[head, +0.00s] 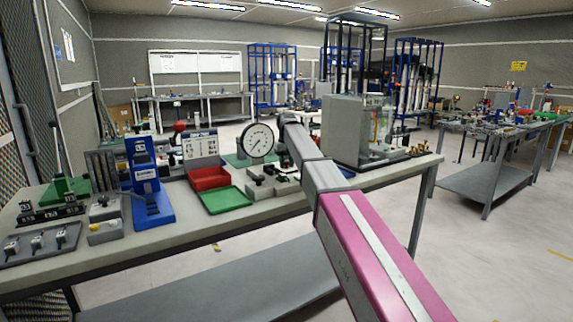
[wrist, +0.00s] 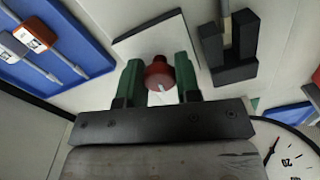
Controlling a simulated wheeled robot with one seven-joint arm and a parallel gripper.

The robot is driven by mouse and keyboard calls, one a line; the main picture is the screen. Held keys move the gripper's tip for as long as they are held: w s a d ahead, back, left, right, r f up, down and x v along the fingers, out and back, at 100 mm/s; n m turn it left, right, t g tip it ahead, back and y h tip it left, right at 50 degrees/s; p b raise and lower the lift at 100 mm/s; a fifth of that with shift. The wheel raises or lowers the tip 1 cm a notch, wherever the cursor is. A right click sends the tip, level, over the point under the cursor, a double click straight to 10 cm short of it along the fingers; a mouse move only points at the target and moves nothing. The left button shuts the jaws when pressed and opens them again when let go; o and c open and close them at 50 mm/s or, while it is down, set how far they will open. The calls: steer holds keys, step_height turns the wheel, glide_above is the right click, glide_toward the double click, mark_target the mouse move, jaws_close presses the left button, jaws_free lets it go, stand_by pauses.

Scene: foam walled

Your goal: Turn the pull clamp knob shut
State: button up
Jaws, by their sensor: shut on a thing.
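In the wrist view, a red round knob (wrist: 159,73) with a pale line on its face sits in front of a white plate (wrist: 136,45). My gripper (wrist: 158,82) has green fingers, one on each side of the knob, and is shut on it. The knob's stem and the clamp body behind it are hidden. In the head view my pink and grey arm reaches over the bench, and my fingers and the held knob cannot be made out there.
A round dial gauge (head: 257,140) is close beside my gripper; it also shows in the wrist view (wrist: 290,157). A black forked block (wrist: 232,52) and a blue tray (wrist: 62,52) are near the knob. The bench (head: 170,237) holds a red bin (head: 209,178) and green tray (head: 225,200).

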mark_target(287, 162)
steer(key=m, duration=0.3)
steer(key=shift+m, duration=2.1)
steer(key=o, duration=0.9)
steer(key=shift+o, duration=0.2)
step_height(287, 162, up, 11)
steer(key=shift+f, duration=0.1)
